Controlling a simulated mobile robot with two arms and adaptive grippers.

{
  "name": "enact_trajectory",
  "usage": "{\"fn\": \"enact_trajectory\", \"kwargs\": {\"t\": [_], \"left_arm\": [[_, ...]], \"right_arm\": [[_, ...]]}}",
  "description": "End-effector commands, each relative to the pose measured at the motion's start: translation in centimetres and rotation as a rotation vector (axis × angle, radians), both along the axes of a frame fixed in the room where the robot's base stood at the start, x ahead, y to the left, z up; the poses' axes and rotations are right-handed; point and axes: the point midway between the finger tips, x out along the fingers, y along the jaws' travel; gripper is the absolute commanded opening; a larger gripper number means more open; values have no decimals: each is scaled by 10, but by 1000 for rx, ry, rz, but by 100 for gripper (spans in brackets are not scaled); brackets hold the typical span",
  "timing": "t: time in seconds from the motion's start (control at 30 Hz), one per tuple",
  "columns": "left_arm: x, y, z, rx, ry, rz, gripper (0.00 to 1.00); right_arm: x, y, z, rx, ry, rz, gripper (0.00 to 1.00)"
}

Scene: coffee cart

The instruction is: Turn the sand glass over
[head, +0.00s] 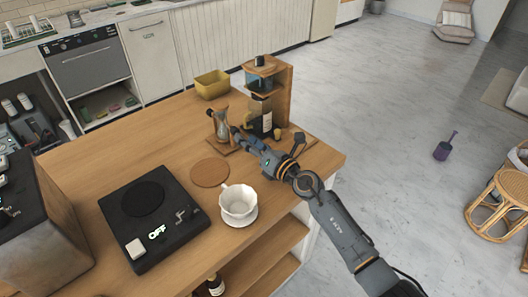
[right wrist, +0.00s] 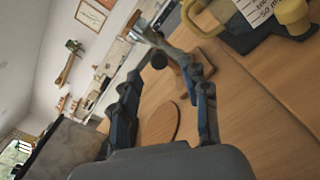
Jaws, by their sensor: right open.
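There my right gripper (right wrist: 176,66) is open, with nothing clearly held. Whether the fingertips touch the glass I cannot tell. My left gripper is not in view.
The coffee stand (head: 284,95) with a glass carafe (head: 261,117) is close behind my right gripper. A yellow container (head: 212,84) is at the back edge.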

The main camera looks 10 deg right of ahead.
Motion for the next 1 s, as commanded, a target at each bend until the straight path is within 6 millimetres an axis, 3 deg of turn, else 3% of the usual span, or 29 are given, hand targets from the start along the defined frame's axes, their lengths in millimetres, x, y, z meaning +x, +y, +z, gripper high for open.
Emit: {"fn": "enact_trajectory", "kwargs": {"t": [0.2, 0.4, 1.0], "left_arm": [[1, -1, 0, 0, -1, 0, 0], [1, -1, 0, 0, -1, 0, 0], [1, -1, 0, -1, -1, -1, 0]], "right_arm": [[-38, -27, -1, 0, 2, 0, 46], [-59, -43, 0, 0, 2, 0, 46], [-63, -46, 0, 2, 1, 0, 46]]}}
